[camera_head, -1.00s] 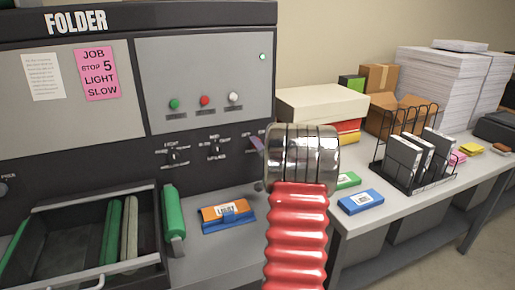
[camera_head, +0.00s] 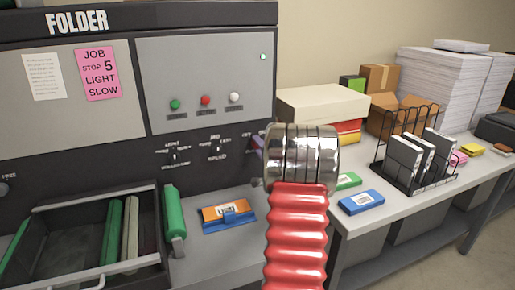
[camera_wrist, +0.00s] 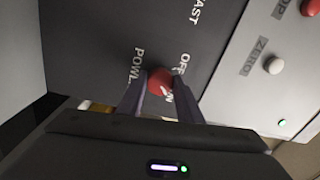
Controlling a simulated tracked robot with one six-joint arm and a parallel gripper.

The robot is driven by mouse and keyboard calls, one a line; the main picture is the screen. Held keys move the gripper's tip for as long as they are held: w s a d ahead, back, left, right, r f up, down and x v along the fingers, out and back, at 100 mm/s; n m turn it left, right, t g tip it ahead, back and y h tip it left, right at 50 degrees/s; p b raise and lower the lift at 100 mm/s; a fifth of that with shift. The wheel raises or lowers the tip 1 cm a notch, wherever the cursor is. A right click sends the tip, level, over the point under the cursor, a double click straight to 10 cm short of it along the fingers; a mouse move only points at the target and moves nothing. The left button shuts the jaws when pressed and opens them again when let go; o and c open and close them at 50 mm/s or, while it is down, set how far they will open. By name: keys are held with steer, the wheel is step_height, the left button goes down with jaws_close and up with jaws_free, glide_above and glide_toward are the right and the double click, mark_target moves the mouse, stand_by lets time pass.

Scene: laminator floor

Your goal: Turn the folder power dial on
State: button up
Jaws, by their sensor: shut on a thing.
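The folder power dial (camera_wrist: 160,82) is a small red knob with a pale mark on the dark panel, seen in the wrist view. "POWER" and "OFF" are printed around it, and lettering beside the right finger looks like "ON". The pale mark seems to slant toward that "ON" side, but its exact angle is unclear. My gripper (camera_wrist: 158,88) has one finger on each side of the dial and is shut on it. In the head view the dial is hidden behind my arm, and only a purple bit of my gripper (camera_head: 258,143) shows at the folder's right edge.
The folder's grey panel (camera_head: 205,75) has green, red and white buttons and a small lit indicator (camera_head: 262,56). Two other dials sit below it. A drawer (camera_head: 85,200) is open at left. The right table holds a wire rack (camera_head: 410,165), boxes and paper stacks.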

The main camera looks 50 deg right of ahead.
steer(key=o, duration=1)
steer(key=shift+o, duration=0.2)
steer(key=v, duration=1.3)
steer(key=shift+s+a, duration=0.25)
steer(key=shift+f, duration=0.2)
